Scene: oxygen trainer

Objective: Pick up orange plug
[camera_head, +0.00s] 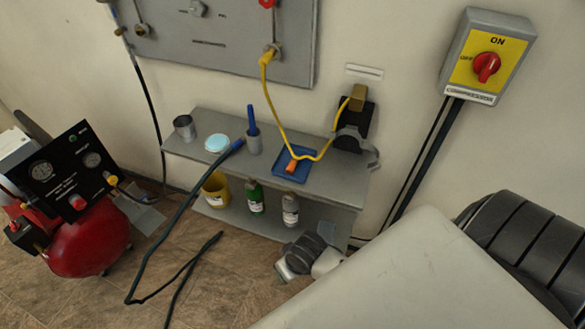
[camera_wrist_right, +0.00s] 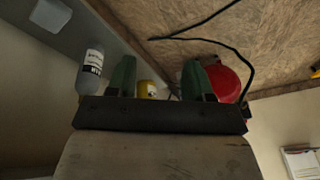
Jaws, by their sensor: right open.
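The orange plug (camera_head: 292,165) lies in a small blue tray (camera_head: 303,178) on the upper shelf in the head view. A yellow hose passes over the tray close to the plug; I cannot tell if they are joined. My right arm comes in from the lower right, and its wrist is low in front of the shelf's right end. My right gripper (camera_wrist_right: 158,68) shows in the right wrist view with its two dark green fingers apart and nothing between them. The plug is not visible in that view. My left gripper is not in view.
The grey shelf (camera_head: 228,171) also holds a tin, a blue-lidded pot and a pen cup. A grey bottle (camera_head: 290,210) stands on the lower shelf. A red compressor (camera_head: 88,240) is at left. A dark hose (camera_head: 176,219) hangs from the shelf to the floor.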

